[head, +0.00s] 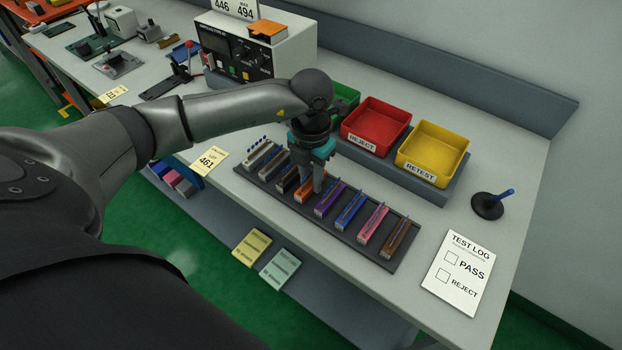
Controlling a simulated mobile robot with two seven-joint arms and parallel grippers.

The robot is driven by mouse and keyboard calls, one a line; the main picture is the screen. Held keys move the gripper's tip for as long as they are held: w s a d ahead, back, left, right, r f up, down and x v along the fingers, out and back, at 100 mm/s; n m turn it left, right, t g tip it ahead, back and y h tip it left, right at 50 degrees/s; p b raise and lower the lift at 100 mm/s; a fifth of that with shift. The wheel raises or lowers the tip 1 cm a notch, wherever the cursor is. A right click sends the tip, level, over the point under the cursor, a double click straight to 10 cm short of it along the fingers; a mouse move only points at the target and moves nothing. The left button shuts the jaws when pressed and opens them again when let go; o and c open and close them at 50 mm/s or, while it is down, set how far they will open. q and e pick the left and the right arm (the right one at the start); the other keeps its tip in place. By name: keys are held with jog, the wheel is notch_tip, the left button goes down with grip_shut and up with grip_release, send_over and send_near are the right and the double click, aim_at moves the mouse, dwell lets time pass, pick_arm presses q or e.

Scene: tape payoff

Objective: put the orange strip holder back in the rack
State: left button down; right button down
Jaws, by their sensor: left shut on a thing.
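The orange strip holder (302,197) is in a slot of the dark rack (290,209), in line between a dark holder and a purple holder. My left gripper (312,186) points down over it and is shut on it. The fingers and wrist hide much of the holder, so I cannot tell whether it is fully seated. My right gripper is not in view.
Several other strip holders, including purple (329,202), blue (350,213), pink (373,226) and brown (398,238), fill the rack. A red reject bin (376,120) and yellow retest bin (432,147) stand behind. A test log sheet (459,272) lies right.

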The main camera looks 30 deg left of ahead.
aim_at(310, 172)
pick_arm(q)
jog(key=shift+f, duration=0.3)
jog(key=shift+f, duration=0.2)
jog(key=c, duration=0.7)
grip_release()
jog(key=shift+r, duration=0.1)
jog(key=shift+r, duration=0.15)
notch_tip(310, 172, up, 12)
jog(key=shift+p, duration=0.45)
jog(key=shift+s, duration=0.1)
